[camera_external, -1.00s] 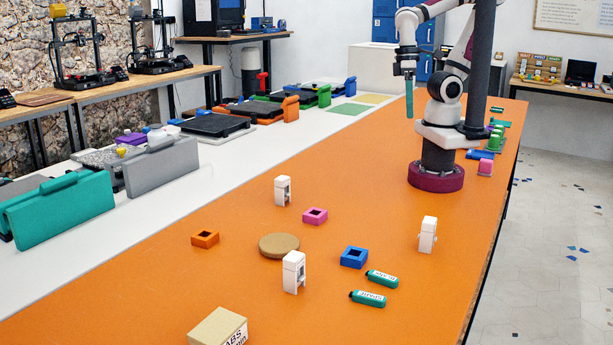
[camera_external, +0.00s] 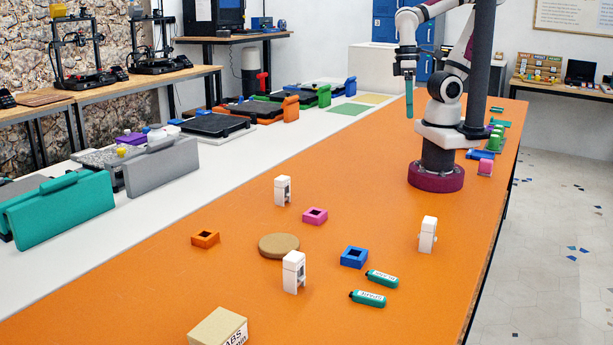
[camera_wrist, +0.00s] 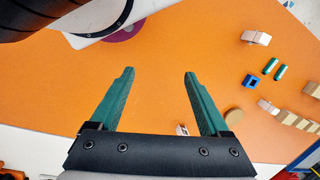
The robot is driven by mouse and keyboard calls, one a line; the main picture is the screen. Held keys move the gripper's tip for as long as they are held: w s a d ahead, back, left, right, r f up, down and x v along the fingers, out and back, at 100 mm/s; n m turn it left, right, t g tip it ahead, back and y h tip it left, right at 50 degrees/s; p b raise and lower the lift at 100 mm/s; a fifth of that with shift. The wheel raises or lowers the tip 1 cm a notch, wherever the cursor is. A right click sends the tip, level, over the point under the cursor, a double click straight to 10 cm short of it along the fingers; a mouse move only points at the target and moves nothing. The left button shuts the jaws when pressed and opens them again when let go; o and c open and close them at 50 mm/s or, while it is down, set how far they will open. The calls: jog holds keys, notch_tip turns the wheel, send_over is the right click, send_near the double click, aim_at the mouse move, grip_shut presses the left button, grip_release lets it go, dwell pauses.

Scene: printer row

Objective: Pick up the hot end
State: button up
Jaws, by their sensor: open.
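Three similar small white upright parts with an opening stand on the orange table: one at the back (camera_external: 283,191), one near the middle (camera_external: 294,272), one on the right (camera_external: 428,235). Two dark-capped teal cylinders with white labels, one farther (camera_external: 382,279) and one nearer (camera_external: 367,299), lie on the table. I cannot tell for sure which thing is the hot end. In the wrist view, a white part (camera_wrist: 256,37) and the teal cylinders (camera_wrist: 270,66) are right of my gripper. My gripper (camera_wrist: 160,72) is open and empty, its teal fingers apart, high above the table's far part.
Orange (camera_external: 205,239), pink (camera_external: 315,216) and blue (camera_external: 354,257) square-holed blocks lie around a brown disc (camera_external: 279,246). A cardboard box (camera_external: 217,327) stands at the front. Printers and a teal panel (camera_external: 62,211) line the left bench. The table between my base and these parts is clear.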

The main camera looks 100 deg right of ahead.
jog(key=w+a+r+g+y, duration=0.1)
jog(key=w+a+g+y, duration=0.25)
jog(key=w+a, duration=0.55)
jog(key=m+g+y, duration=0.2)
jog(key=g+y, duration=0.2)
jog(key=g, duration=0.3)
send_near(428, 234)
notch_tip(428, 234, up, 4)
jog(key=d, duration=0.2)
jog(key=shift+h, duration=0.25)
jog(key=x, duration=0.9)
jog(key=f+x, duration=0.1)
jog(key=x, duration=0.4)
jog(key=shift+s+a, duration=0.1)
jog(key=shift+t, duration=0.25)
grip_shut()
